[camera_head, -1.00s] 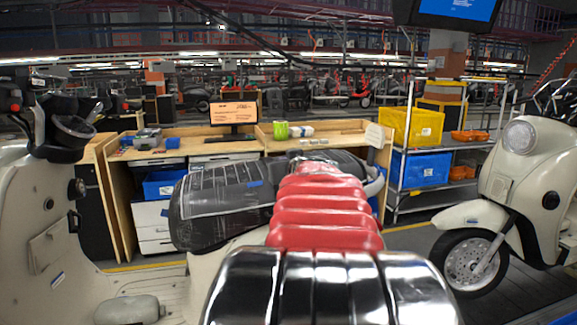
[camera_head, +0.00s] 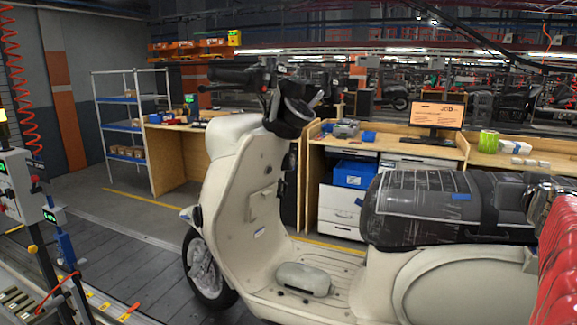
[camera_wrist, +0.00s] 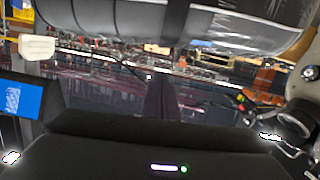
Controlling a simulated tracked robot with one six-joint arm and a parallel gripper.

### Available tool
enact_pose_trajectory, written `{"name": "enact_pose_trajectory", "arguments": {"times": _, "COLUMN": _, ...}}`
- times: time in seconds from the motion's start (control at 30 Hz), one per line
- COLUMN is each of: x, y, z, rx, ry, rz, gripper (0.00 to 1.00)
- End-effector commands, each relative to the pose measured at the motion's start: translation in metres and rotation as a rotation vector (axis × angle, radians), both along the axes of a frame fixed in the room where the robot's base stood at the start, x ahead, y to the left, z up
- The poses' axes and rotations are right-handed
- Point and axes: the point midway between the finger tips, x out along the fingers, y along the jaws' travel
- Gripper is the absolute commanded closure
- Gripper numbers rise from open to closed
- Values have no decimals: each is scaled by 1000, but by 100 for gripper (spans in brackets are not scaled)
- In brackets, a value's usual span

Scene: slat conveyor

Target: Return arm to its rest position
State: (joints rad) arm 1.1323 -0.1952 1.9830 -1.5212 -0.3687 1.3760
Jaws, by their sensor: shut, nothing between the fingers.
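My gripper (camera_wrist: 161,82) shows in the wrist view as narrow dark fingers closed together, rising from a black housing with a white light and a green light. Nothing is between them. The wrist picture is upside down. In the head view my red ribbed arm (camera_head: 562,265) stands at the right edge, beside the scooter's seat, and is partly cut off. The cream scooter (camera_head: 240,175) stands upright in front of me. Its dark seat (camera_head: 430,205), wrapped in clear film, also spans the top of the wrist view (camera_wrist: 130,18).
A wooden workbench (camera_head: 350,146) with a monitor (camera_head: 435,115) and blue bin (camera_head: 355,173) stands behind the scooter. A metal shelf (camera_head: 127,124) stands far left. A control post (camera_head: 22,190) is at the left edge. Grey floor (camera_head: 140,215) lies open between post and scooter.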

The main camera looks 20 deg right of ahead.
Motion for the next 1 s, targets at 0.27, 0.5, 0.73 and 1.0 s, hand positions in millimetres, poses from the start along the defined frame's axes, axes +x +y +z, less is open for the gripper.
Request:
{"name": "enact_pose_trajectory", "arguments": {"times": 0.27, "x": 11, "y": 10, "z": -3, "rx": -4, "ry": -1, "rz": 7, "gripper": 100}}
{"name": "enact_pose_trajectory", "arguments": {"times": 0.5, "x": 44, "y": 53, "z": -24, "rx": 1, "ry": 13, "rz": 12, "gripper": 100}}
{"name": "enact_pose_trajectory", "arguments": {"times": 0.73, "x": 69, "y": 107, "z": -64, "rx": 46, "ry": 81, "rz": 24, "gripper": 100}}
{"name": "enact_pose_trajectory", "arguments": {"times": 1.0, "x": 81, "y": 184, "z": -119, "rx": 128, "ry": 212, "rz": 75, "gripper": 100}}
